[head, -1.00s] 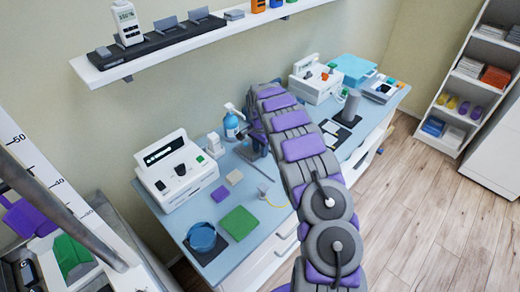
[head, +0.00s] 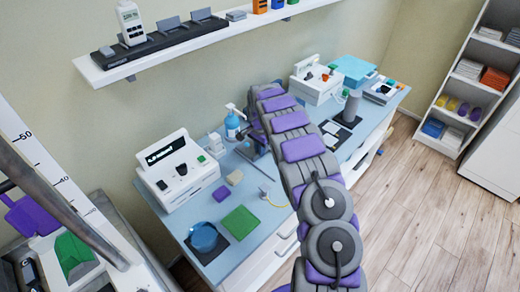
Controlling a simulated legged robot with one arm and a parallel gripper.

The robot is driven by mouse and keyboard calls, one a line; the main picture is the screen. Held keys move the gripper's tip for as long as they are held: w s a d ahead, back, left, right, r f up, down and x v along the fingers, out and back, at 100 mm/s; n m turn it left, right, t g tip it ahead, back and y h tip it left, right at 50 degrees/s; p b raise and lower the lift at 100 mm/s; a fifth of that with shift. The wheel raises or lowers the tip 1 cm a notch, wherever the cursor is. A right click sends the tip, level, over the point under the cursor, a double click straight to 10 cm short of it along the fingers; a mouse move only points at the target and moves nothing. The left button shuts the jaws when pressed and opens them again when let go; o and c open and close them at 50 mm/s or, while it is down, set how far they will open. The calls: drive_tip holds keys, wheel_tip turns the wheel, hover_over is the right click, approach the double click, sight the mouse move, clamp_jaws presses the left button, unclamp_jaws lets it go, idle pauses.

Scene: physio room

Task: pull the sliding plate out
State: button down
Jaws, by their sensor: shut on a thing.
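My grey and purple arm reaches from the bottom of the head view over the light blue worktop, then bends down at its far end. My gripper (head: 252,148) is partly in view there, low over the worktop and largely hidden behind the arm. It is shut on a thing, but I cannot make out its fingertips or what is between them. I cannot pick out the sliding plate with certainty; it may be hidden by the arm.
A wall shelf (head: 225,36) runs above. The wooden floor (head: 425,205) at the right is clear.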

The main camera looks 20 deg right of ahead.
drive_tip(key=shift+d+r, duration=0.1)
drive_tip(key=shift+d, duration=0.05)
drive_tip(key=s+d+p, duration=0.1)
drive_tip(key=s, duration=0.3)
drive_tip(key=s+d+p, duration=0.1)
drive_tip(key=s+d, duration=0.1)
drive_tip(key=s, duration=0.1)
drive_tip(key=s+d+p, duration=0.1)
drive_tip(key=s, duration=0.3)
drive_tip(key=shift+s+d, duration=0.2)
drive_tip(key=shift+s, duration=0.15)
drive_tip(key=c, duration=1.2)
unclamp_jaws()
drive_tip(key=shift+d, duration=0.3)
drive_tip(key=shift+o, duration=0.2)
drive_tip(key=shift+a+r, duration=0.1)
drive_tip(key=shift+a, duration=0.3)
wheel_tip(320, 180, up, 17)
drive_tip(key=p, duration=0.2)
drive_tip(key=shift+d, duration=0.35)
drive_tip(key=shift+d, duration=0.15)
